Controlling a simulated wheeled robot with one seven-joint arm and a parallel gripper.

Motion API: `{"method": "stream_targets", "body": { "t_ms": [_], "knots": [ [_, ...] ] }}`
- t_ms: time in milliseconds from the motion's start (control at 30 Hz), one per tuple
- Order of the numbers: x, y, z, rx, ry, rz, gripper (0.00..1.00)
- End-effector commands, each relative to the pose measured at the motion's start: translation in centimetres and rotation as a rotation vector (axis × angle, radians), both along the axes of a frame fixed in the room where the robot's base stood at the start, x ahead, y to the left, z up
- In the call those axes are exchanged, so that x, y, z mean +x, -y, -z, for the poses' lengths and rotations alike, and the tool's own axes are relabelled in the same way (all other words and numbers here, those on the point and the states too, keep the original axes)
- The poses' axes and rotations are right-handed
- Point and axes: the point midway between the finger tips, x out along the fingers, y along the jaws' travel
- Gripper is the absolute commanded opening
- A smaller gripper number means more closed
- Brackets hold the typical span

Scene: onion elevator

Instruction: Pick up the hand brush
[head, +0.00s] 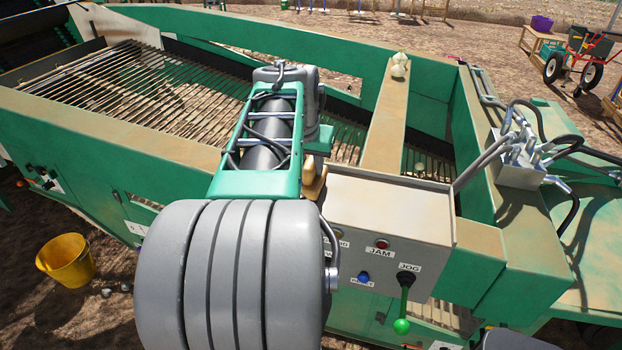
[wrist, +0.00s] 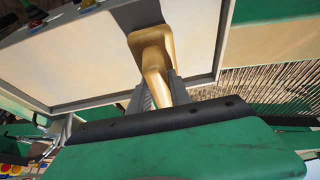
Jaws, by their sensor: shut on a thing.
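The hand brush (wrist: 152,48) shows in the wrist view as a tan, wood-coloured piece with a wide end and a narrower handle. My gripper (wrist: 163,88) is shut on the narrower part, with grey ribbed fingers on either side. Bristles are not visible. In the head view a small tan part of the brush (head: 316,186) shows beside my arm, at the left edge of the control box; my arm hides the rest and the fingers. I cannot tell whether the brush touches the box.
The control box (head: 390,205) has a JAM light, a blue button and a green-knobbed JOG lever (head: 402,325). The rod conveyor (head: 120,100) lies left. A yellow bucket (head: 66,262) stands on the ground.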

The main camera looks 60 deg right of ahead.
Motion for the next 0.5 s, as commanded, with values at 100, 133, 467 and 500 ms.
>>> {"method": "stream_targets", "body": {
  "t_ms": [100, 133, 467, 500],
  "knots": [
    [0.00, 0.00, -0.01, 0.000, 0.000, 0.000, 0.07],
    [0.00, 0.00, -0.01, 0.000, 0.000, 0.000, 0.04],
    [-0.01, 0.01, -0.01, 0.000, 0.000, 0.000, 0.00],
    [-0.01, 0.01, -0.01, 0.000, 0.000, 0.000, 0.00]
  ]
}}
